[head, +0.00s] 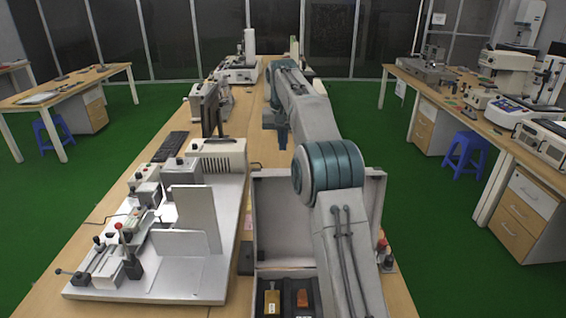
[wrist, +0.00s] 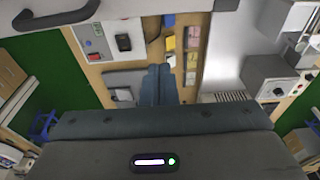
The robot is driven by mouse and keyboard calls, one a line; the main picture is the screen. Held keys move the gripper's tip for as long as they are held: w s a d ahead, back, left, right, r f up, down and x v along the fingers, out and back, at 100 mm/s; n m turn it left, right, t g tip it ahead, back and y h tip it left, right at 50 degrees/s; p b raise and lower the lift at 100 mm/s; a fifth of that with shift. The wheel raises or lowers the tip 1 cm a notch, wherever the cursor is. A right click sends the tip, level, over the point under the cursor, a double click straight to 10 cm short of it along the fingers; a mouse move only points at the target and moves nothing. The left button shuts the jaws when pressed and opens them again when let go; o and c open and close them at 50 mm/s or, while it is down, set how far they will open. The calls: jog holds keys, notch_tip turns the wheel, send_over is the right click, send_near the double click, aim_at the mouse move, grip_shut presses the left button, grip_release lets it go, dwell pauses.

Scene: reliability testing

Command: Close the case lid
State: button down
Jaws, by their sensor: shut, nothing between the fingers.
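The grey case stands open at the front centre in the head view. Its lid (head: 283,205) is raised upright at the back, and the case base (head: 258,285) holds a yellow item and an orange item. My arm passes over the case and hides the lid's right part. My gripper (head: 281,143) points down beyond the lid, above the table. In the wrist view my gripper (wrist: 161,70) is shut and empty, with its fingers together. A grey edge with a dark handle (wrist: 62,17), apparently the case lid, crosses the top of that view, apart from the fingers.
A white fixture (head: 150,285) with upright plates stands left of the case on the long table. Side tables stand across green floor.

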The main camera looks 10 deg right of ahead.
jog(key=shift+s+a+f+p, duration=0.1)
jog(key=shift+s+f, duration=0.4)
jog(key=shift+f, duration=0.3)
jog(key=shift+s+a+f+p, duration=0.1)
jog(key=shift+s+f+p, duration=0.05)
jog(key=shift+s+f, duration=0.55)
jog(key=shift+s+a+f+p, duration=0.1)
jog(key=shift+s+f, duration=0.25)
jog(key=shift+f, duration=0.55)
